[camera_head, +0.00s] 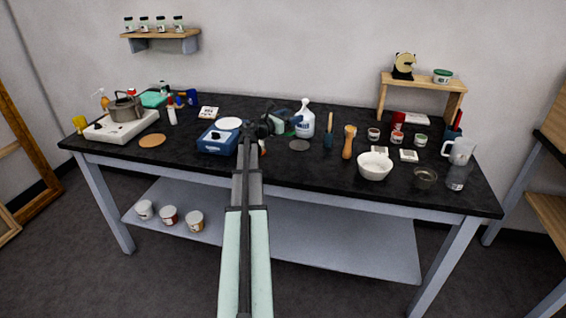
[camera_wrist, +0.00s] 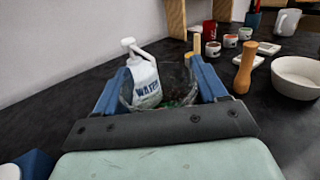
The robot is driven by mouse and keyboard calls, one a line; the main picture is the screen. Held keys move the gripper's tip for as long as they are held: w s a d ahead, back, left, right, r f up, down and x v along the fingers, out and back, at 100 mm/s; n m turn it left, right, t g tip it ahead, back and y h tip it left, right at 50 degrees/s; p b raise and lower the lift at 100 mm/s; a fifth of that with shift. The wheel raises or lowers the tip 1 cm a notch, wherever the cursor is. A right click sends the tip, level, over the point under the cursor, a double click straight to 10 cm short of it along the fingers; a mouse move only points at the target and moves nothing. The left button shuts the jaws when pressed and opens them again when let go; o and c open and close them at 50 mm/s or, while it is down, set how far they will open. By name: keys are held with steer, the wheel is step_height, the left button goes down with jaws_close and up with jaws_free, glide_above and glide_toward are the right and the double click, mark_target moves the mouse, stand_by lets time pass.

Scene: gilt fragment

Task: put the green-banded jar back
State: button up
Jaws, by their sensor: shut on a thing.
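In the wrist view, my gripper (camera_wrist: 160,88) has its two blue fingers on either side of a clear glass-like jar (camera_wrist: 178,84). The jar is see-through, with some green low down; its band is hard to make out. My gripper (camera_head: 279,123) is shut on it, above the black table in the head view, where the arm partly hides it. Several small dark-lidded jars (camera_head: 160,24) stand in a row on the wooden wall shelf (camera_head: 190,34) at upper left.
A white WATER spray bottle (camera_head: 305,120) stands just beyond my gripper. A blue scale (camera_head: 215,142) is to its left, a wooden pestle (camera_head: 348,143) and white bowl (camera_head: 374,168) to its right. A wooden riser (camera_head: 455,87) holds a green-lidded tub (camera_head: 442,76). The wall shelf's right end is bare.

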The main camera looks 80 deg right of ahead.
steer(key=a+t, duration=0.1)
steer(key=a, duration=0.4)
steer(key=shift+w+f+n+t+h, duration=0.1)
steer(key=shift+f+n+t+h, duration=0.2)
steer(key=shift+f, duration=1.4)
steer(key=shift+w+f+n+t+h, duration=0.15)
steer(key=shift+f+n+t, duration=0.2)
steer(key=shift+f, duration=1.35)
steer(key=shift+w+f+n+t+h, duration=0.1)
steer(key=shift+f+n+t+h, duration=0.2)
steer(key=shift+f, duration=1.4)
steer(key=shift+f, duration=0.1)
steer(key=o, duration=1.2)
steer(key=shift+a, duration=0.15)
steer(key=v, duration=1.1)
steer(key=shift+w+a, duration=0.2)
steer(key=shift+a, duration=0.1)
